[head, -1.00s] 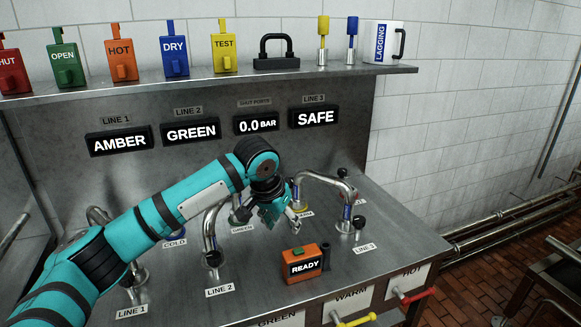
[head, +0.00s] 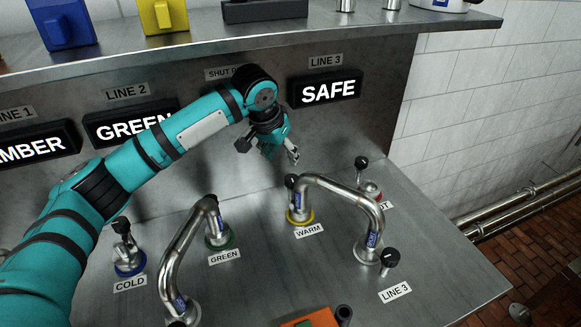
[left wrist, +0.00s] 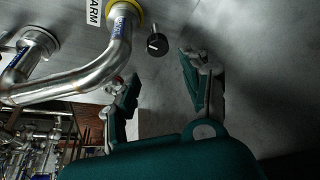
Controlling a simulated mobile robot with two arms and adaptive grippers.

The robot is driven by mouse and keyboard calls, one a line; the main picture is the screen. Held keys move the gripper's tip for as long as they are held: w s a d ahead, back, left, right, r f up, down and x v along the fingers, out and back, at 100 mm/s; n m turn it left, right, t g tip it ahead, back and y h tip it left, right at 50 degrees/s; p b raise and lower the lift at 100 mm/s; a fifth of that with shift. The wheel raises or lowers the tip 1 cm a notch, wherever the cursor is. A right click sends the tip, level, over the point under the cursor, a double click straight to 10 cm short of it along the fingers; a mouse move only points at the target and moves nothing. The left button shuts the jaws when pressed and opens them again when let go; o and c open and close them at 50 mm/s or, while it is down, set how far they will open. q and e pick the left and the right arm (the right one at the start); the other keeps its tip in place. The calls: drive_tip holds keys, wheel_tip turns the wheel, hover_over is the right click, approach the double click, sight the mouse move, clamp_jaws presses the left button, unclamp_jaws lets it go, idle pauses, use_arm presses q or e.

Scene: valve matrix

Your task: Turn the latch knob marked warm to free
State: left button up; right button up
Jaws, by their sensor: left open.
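The warm latch knob (head: 291,181) is a small black knob at the yellow-ringed port (head: 300,217), behind the WARM label (head: 309,231). A bent steel pipe joins this port to the line 3 fitting. My left gripper (head: 268,152) is open and empty, up and left of the knob in the head view. In the left wrist view the black knob (left wrist: 157,44) shows a white mark and lies ahead of the spread fingers (left wrist: 156,80), apart from them. The yellow ring (left wrist: 136,10) is beside it. My right gripper is not in view.
The bent pipe (head: 340,188) stands right beside the warm knob. Other black knobs stand at hot (head: 361,162), line 3 (head: 390,258) and cold (head: 121,225). A second pipe (head: 172,255) reaches the green port. The SAFE display (head: 328,90) is on the back panel.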

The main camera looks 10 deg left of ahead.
sight(292, 178)
use_arm(q)
drive_tip(key=p+x, duration=0.1)
drive_tip(key=x, duration=1)
drive_tip(key=shift+s, duration=0.15)
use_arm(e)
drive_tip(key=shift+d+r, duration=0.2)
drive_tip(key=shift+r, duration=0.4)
use_arm(q)
drive_tip(key=c, duration=0.8)
drive_tip(key=shift+d+r+n+p, duration=0.2)
drive_tip(key=shift+n+p, duration=0.1)
drive_tip(key=shift+p, duration=0.4)
drive_tip(key=shift+c, duration=0.3)
drive_tip(key=shift+n+p, duration=0.3)
drive_tip(key=shift+p, duration=0.05)
drive_tip(key=shift+f+y, duration=0.1)
drive_tip(key=shift+y, duration=0.2)
drive_tip(key=shift+a+f, duration=0.1)
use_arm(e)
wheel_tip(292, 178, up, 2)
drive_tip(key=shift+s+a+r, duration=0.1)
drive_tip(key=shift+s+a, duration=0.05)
